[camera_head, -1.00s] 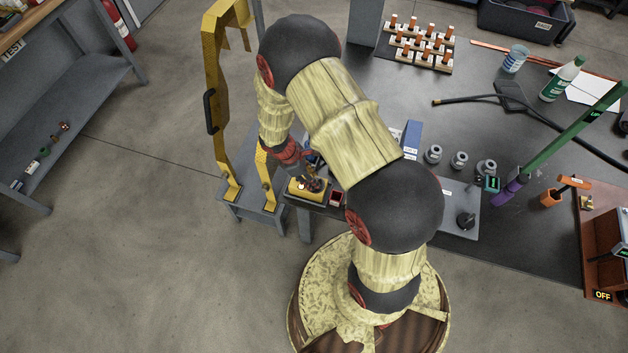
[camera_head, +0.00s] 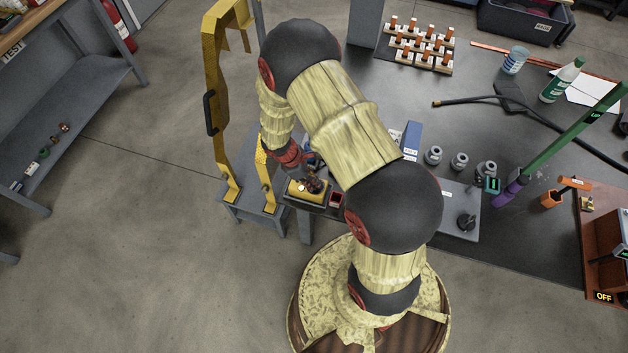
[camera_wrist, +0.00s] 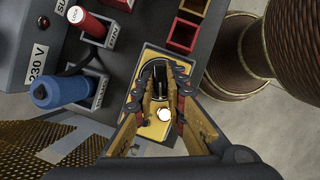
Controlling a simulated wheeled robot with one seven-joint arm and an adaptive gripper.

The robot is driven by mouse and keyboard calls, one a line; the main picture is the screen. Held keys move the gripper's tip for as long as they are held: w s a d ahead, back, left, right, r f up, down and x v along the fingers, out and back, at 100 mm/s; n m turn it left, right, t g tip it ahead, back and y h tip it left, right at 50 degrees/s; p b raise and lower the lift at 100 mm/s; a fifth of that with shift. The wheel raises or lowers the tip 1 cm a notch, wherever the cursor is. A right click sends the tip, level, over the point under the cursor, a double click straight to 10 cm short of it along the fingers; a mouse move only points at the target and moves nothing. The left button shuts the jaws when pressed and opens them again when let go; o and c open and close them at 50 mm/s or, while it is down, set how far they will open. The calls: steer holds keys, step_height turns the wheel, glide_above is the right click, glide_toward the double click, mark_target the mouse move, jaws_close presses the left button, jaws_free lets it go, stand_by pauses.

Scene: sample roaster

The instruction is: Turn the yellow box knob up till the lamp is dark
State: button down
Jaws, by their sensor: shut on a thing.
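The yellow box (camera_head: 307,198) sits at the left front corner of the dark table, below my gripper (camera_head: 312,184). In the wrist view the yellow box (camera_wrist: 144,134) lies under my gripper (camera_wrist: 158,80), whose fingers are shut on the dark knob (camera_wrist: 157,92). The fingers hide most of the knob, so its angle cannot be told. A round lamp (camera_wrist: 166,115) on the box's face glows bright white. It also shows as a small bright spot (camera_head: 301,187) in the head view.
A yellow frame (camera_head: 216,120) stands left of the table. Open floor lies further left.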

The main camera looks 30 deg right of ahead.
steer(key=shift+m, duration=0.3)
steer(key=m+g+y+p, duration=0.1)
steer(key=m, duration=0.3)
steer(key=shift+w+d+r+p, duration=0.1)
steer(key=shift+w+p, duration=0.05)
steer(key=shift+p, duration=0.2)
steer(key=shift+d+m+g+y+p, duration=0.1)
steer(key=shift+m+g+y+p, duration=0.35)
steer(key=shift+m, duration=1.35)
steer(key=shift+m+y, duration=0.35)
steer(key=shift+m, duration=0.05)
steer(key=c, duration=1.8)
jaws_free()
steer(key=v, duration=1.2)
steer(key=shift+w, duration=0.15)
